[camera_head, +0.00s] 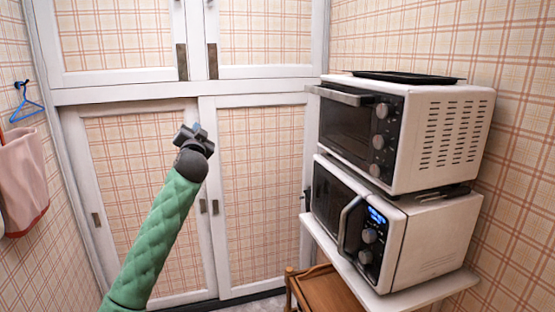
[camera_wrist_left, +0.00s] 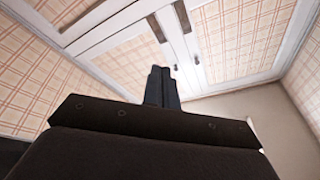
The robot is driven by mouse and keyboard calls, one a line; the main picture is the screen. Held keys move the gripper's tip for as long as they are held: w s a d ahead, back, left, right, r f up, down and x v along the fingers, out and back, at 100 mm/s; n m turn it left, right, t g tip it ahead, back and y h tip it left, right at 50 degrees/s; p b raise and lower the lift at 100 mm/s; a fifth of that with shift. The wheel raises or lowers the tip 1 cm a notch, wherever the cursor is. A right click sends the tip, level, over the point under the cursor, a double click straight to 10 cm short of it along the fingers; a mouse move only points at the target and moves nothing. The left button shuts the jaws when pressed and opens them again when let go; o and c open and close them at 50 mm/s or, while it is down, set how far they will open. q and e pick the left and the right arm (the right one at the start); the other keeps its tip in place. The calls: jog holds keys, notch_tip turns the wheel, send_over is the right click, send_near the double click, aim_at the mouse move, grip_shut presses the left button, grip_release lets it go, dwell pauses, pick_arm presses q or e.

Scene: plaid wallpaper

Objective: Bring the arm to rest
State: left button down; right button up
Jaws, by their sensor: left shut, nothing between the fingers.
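My left arm, in a green quilted sleeve (camera_head: 158,240), reaches up from the bottom left of the head view. My left gripper (camera_head: 196,128) is at its end, raised in the air in front of the plaid cupboard doors. In the left wrist view the dark fingers of the left gripper (camera_wrist_left: 161,72) lie together, shut with nothing between them. The gripper appears apart from the cupboard. My right gripper is not in either view.
A white toaster oven (camera_head: 440,130) with a black tray (camera_head: 405,77) on top sits on a microwave (camera_head: 425,240) on a white shelf (camera_head: 330,250) at right. A wooden cart (camera_head: 325,290) stands below. A blue hanger (camera_head: 27,103) and pink cloth (camera_head: 22,180) hang at left.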

pick_arm(q)
jog(key=s+d+f+n+g+h, duration=0.2)
jog(key=f+g, duration=0.5)
jog(key=f, duration=2.5)
jog(key=s+d+f+g+h, duration=0.1)
jog(key=s+f+g, duration=0.1)
jog(key=s+f, duration=0.5)
jog(key=s+d+f+n+g, duration=0.1)
jog(key=s+f, duration=0.2)
jog(key=f, duration=0.8)
jog(key=s+d+f+g+h, duration=0.1)
jog(key=s+f+g, duration=0.1)
jog(key=s+f, duration=0.5)
jog(key=s+d+f+g, duration=0.1)
jog(key=s+f+g, duration=0.3)
jog(key=s+f, duration=1.65)
jog(key=s+f+g, duration=0.1)
jog(key=s+f, duration=0.3)
jog(key=s, duration=0.4)
jog(key=s+d+f+g, duration=0.1)
jog(key=s+f, duration=0.3)
jog(key=s, duration=0.4)
jog(key=s+f+n+g, duration=0.1)
jog(key=s+f, duration=0.4)
jog(key=s, duration=0.3)
jog(key=shift+s+d, duration=0.4)
jog(key=shift+w, duration=0.1)
